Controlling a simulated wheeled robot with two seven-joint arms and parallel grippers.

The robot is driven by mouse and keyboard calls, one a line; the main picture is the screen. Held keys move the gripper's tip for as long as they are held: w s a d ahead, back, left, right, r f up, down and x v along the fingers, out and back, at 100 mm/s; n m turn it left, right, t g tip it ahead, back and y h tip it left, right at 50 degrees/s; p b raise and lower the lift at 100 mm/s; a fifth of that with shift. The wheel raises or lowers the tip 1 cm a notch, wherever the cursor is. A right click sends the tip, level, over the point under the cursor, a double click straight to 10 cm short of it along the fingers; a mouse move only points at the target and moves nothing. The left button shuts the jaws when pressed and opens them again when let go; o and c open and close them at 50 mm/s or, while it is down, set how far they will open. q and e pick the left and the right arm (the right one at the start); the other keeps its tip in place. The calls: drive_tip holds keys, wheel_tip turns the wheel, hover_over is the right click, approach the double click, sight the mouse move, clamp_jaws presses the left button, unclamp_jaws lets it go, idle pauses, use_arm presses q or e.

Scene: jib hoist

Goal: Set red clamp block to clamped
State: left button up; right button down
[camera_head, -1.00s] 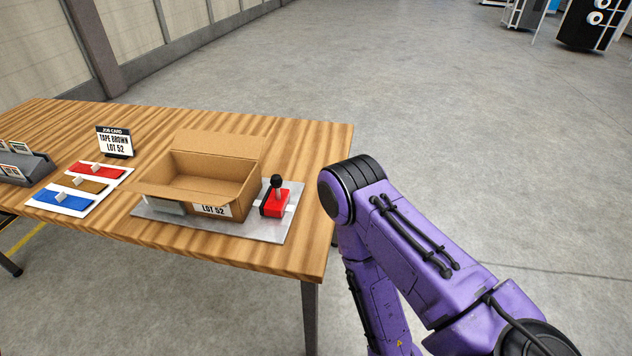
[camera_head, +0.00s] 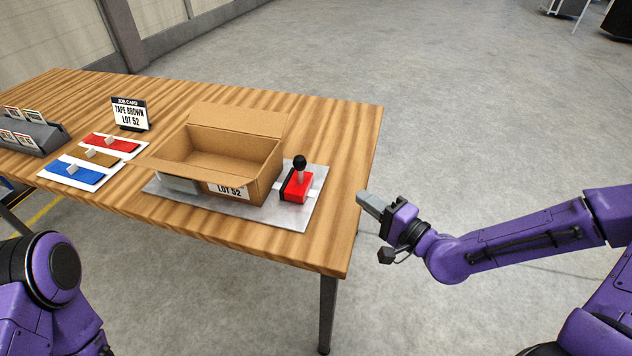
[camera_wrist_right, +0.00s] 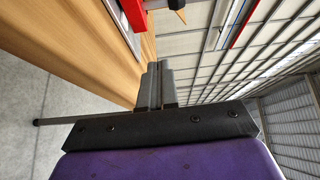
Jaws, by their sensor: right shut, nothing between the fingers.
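The red clamp block (camera_head: 296,186) sits on the right end of a grey metal plate (camera_head: 290,214) on the table. Its lever with a black knob (camera_head: 300,162) stands roughly upright. In the right wrist view a part of the red block (camera_wrist_right: 135,14) shows at the top edge. My right gripper (camera_head: 368,200) is just off the table's right edge, to the right of and a little below the block in the picture. Its grey fingers (camera_wrist_right: 156,75) are together and empty, apart from the block. My left gripper is out of view; only part of my left arm shows.
An open cardboard box (camera_head: 222,165) stands on the plate, left of the block. Red, brown and blue strips (camera_head: 75,171), a job card (camera_head: 129,114) and a grey card holder (camera_head: 30,135) lie further left. The wooden table's right edge (camera_head: 365,175) lies between block and gripper.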

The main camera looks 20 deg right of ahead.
drive_tip(key=b, duration=0.2)
approach(296, 174)
drive_tip(key=w+d+r, duration=0.2)
drive_tip(key=d, duration=0.1)
drive_tip(key=shift+r, duration=0.1)
drive_tip(key=shift+w+a+r, duration=0.1)
drive_tip(key=shift+w+a, duration=0.15)
drive_tip(key=shift+a, duration=0.4)
drive_tip(key=shift+w+a, duration=0.25)
drive_tip(key=shift+a, duration=0.4)
drive_tip(key=shift+w+a+r, duration=0.1)
drive_tip(key=shift+w+a, duration=0.15)
drive_tip(key=shift+a, duration=0.4)
